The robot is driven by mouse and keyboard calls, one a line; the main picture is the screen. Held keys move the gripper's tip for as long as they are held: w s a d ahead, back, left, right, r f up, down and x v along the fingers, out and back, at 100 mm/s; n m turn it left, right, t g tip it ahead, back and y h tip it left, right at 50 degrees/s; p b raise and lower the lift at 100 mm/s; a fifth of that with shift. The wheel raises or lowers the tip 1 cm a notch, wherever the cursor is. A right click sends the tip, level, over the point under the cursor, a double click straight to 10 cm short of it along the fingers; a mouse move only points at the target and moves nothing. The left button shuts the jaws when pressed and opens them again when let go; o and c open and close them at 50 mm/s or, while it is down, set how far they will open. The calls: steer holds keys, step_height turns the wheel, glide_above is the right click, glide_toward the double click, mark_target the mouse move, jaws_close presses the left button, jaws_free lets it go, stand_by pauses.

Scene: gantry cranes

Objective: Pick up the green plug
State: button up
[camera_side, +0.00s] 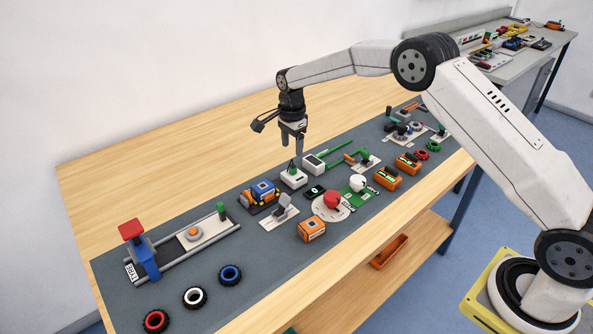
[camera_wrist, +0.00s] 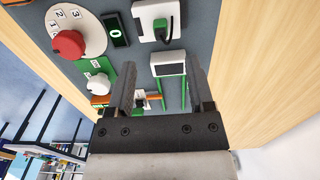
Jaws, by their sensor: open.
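The green plug (camera_side: 292,168) sits upright in a white socket box (camera_side: 294,179) on the grey mat. In the wrist view the green plug (camera_wrist: 164,29) shows near the top, in the white box (camera_wrist: 145,12), with a dark cable. My gripper (camera_side: 293,149) hangs pointing down, above the mat and apart from the plug. In the wrist view my gripper (camera_wrist: 160,72) is open, with nothing between its fingers. The plug is beyond the fingertips in that view.
A white box with a dark screen (camera_side: 313,163) stands close right of the socket, with green rods beside it. A black display (camera_side: 315,191), red knob (camera_side: 331,200) and blue-orange device (camera_side: 262,194) are nearby. Bare wood (camera_side: 190,150) lies behind the mat.

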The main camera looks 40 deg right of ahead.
mark_target(293, 165)
steer(key=shift+f, duration=1.2)
steer(key=shift+d+f, duration=0.1)
steer(key=shift+f, duration=2.5)
jaws_close()
